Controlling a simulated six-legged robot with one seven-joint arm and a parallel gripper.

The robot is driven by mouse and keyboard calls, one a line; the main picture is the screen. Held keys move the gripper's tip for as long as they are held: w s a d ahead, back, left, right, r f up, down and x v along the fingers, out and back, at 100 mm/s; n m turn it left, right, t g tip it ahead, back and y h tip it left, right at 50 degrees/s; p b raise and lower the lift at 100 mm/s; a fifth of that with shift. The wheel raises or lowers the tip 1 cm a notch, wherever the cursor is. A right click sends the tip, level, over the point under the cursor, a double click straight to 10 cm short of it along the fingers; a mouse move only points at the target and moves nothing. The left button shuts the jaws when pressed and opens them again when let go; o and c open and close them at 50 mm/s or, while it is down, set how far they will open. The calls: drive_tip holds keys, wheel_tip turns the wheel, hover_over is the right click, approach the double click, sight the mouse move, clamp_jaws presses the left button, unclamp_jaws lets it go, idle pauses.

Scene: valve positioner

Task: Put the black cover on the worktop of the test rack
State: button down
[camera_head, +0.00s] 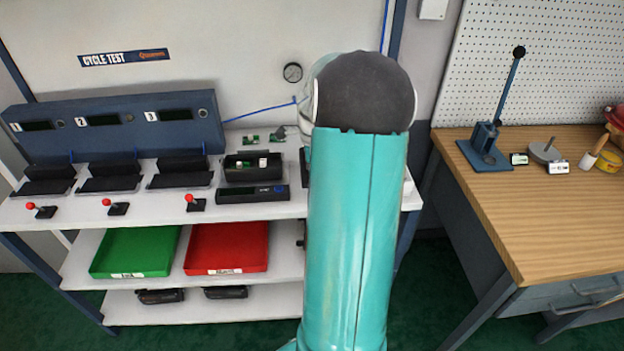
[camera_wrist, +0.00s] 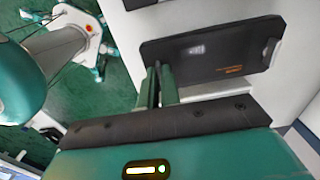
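The black cover (camera_wrist: 250,45) is a flat dark panel with rounded corners, small orange lettering and a slot near one end. In the wrist view it lies over or against a white surface. My gripper (camera_wrist: 157,68) has its two narrow fingers close together at the cover's lower left edge, overlapping it in the picture. I cannot tell whether they grip the edge or only stand beside it. In the head view my arm hides the gripper. The test rack's white worktop (camera_head: 240,208) runs along the left, its right end partly behind my arm.
On the worktop stand a blue three-station panel (camera_head: 100,128), red-knobbed levers (camera_head: 195,203), a black bin (camera_head: 252,167) and a dark display unit (camera_head: 252,194). Green (camera_head: 135,250) and red (camera_head: 228,247) trays sit below. A wooden bench (camera_head: 540,220) stands at the right.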

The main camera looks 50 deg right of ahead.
drive_tip(key=shift+w+f, duration=0.15)
drive_tip(key=shift+f, duration=0.75)
drive_tip(key=shift+w+f, duration=0.15)
drive_tip(key=shift+f, duration=0.75)
drive_tip(key=shift+f, duration=0.1)
drive_tip(key=c, duration=1.6)
unclamp_jaws()
drive_tip(key=shift+f, duration=0.1)
drive_tip(key=shift+a+r, duration=0.15)
drive_tip(key=shift+r, duration=6.1)
